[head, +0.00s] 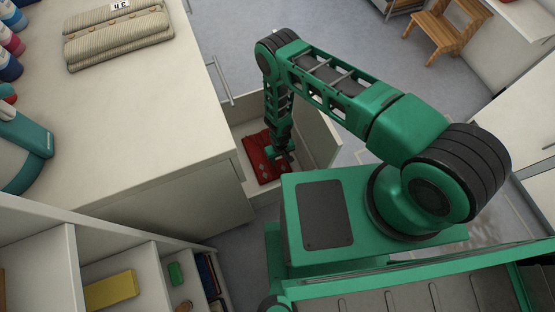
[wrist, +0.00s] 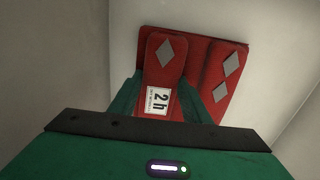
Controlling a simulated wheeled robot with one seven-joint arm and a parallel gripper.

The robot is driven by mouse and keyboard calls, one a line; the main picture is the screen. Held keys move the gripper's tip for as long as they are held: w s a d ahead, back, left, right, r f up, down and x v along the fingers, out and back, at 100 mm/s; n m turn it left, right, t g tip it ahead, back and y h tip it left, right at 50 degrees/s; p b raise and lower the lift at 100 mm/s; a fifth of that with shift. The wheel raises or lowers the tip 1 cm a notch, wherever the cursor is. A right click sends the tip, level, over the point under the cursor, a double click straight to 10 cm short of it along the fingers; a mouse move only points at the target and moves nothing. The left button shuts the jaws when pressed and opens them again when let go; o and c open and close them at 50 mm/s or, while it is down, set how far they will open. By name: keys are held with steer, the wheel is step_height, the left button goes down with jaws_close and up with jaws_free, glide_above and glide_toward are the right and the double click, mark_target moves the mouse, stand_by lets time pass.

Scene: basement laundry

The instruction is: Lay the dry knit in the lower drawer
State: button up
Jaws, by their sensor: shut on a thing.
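A folded red knit (head: 257,157) with grey diamonds is inside the open pale drawer (head: 322,135) below the counter. In the wrist view the red knit (wrist: 222,68) carries a white tag (wrist: 157,100) reading "2 h". My gripper (head: 283,157) reaches down into the drawer. In the wrist view my gripper (wrist: 165,103) has its green fingers on both sides of the knit's raised, tagged fold, shut on it. The knit is over the drawer's bottom; I cannot tell whether it rests there. A beige buttoned knit (head: 118,35) with its own tag lies folded on the counter.
The white counter (head: 130,135) stands left of the drawer. A bar handle (head: 222,80) sticks out from its front. Bottles (head: 10,65) and a teal object (head: 22,150) stand at its left edge. Open shelves (head: 70,255) are at lower left. A wooden step stool (head: 445,32) stands far right.

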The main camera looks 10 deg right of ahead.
steer(key=o, duration=1.5)
step_height(320, 180, up, 12)
steer(key=shift+r, duration=0.1)
steer(key=shift+w, duration=0.1)
